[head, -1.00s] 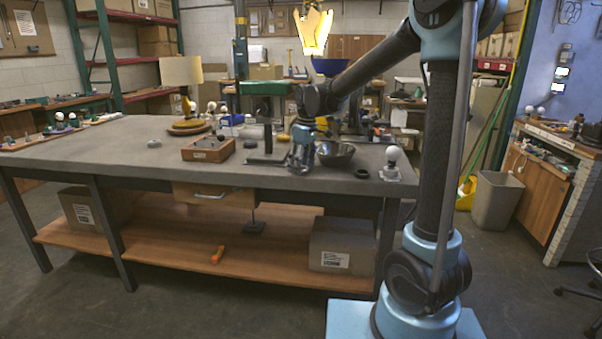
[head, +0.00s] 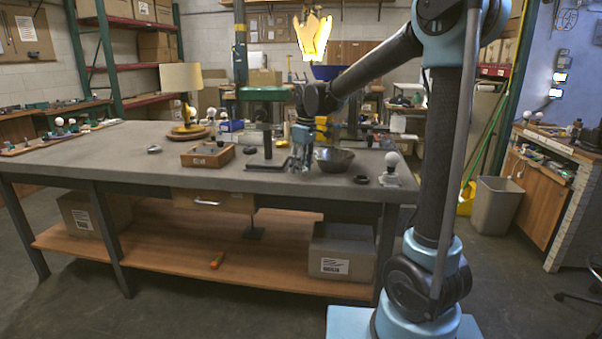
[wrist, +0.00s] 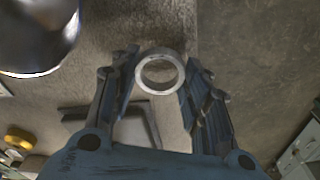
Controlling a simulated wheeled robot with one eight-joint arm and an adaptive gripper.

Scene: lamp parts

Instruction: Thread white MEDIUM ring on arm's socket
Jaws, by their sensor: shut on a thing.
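A white ring (wrist: 160,72) is held between the fingertips of my gripper (wrist: 160,78) in the wrist view, its opening facing the camera. In the head view my gripper (head: 301,158) hangs over the front part of the workbench, left of a metal bowl (head: 336,160). The ring is too small to make out there. A dark post on a flat base (head: 262,163) stands just left of my gripper, and its base seems to show below the fingers in the wrist view (wrist: 88,112). I cannot tell which part is the arm's socket.
A wooden box (head: 208,155) stands left of the post. A white bulb on a base (head: 392,162) and a small dark ring (head: 361,179) lie right of the bowl. A lamp (head: 181,85) stands farther back.

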